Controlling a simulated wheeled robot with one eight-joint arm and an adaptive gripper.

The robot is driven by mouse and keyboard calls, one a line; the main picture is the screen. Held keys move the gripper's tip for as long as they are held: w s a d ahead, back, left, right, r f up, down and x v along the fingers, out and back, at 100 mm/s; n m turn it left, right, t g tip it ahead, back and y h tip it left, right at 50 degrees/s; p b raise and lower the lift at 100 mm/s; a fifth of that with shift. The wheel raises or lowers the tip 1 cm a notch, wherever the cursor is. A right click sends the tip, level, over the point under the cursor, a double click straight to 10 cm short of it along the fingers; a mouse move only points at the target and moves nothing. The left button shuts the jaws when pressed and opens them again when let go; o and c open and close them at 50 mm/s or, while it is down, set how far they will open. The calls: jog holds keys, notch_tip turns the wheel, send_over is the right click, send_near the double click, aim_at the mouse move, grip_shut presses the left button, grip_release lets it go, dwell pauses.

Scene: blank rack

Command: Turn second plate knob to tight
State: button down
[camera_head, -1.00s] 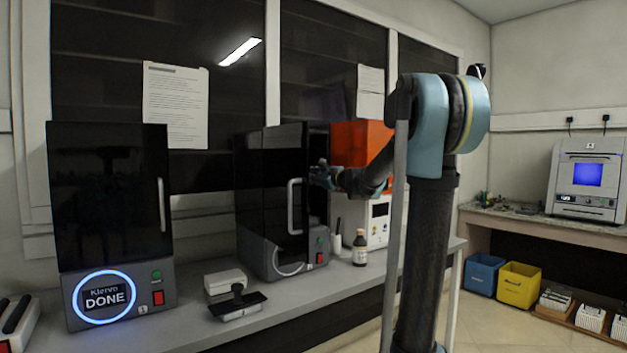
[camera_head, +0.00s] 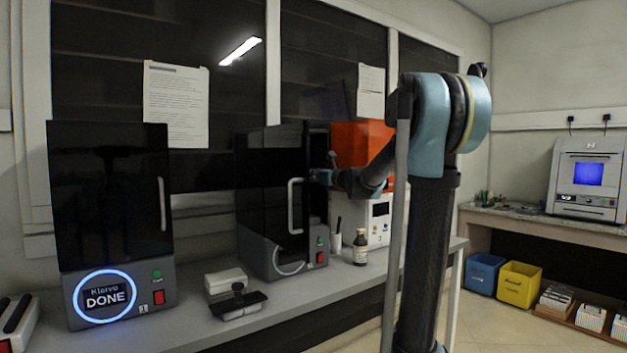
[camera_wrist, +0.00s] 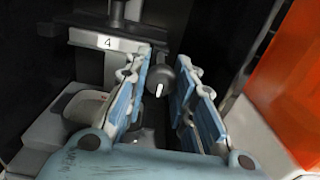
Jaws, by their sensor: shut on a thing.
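A dark round knob (camera_wrist: 159,80) with a short white mark shows in the wrist view. The mark is nearly upright in the picture, its top leaning slightly right. The knob sits below a plate bracket labelled "4" (camera_wrist: 107,43). My gripper (camera_wrist: 163,72) has its blue-padded fingers on either side of the knob and is shut on it. In the head view my gripper (camera_head: 325,177) is at the opening of the second black printer (camera_head: 270,190), partly hidden by its door. The knob is hidden there.
The second printer's door with its pale handle (camera_head: 291,206) stands beside my gripper. An orange-topped machine (camera_head: 357,143) is close on the right. A brown bottle (camera_head: 360,247) stands on the bench below. Another black printer (camera_head: 110,200) at left reads "DONE".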

dwell(0.3)
jog(key=c, duration=1.3)
grip_release()
jog(key=shift+d, duration=0.1)
jog(key=shift+c, duration=0.2)
jog(key=v, duration=1.2)
jog(key=shift+w, duration=0.15)
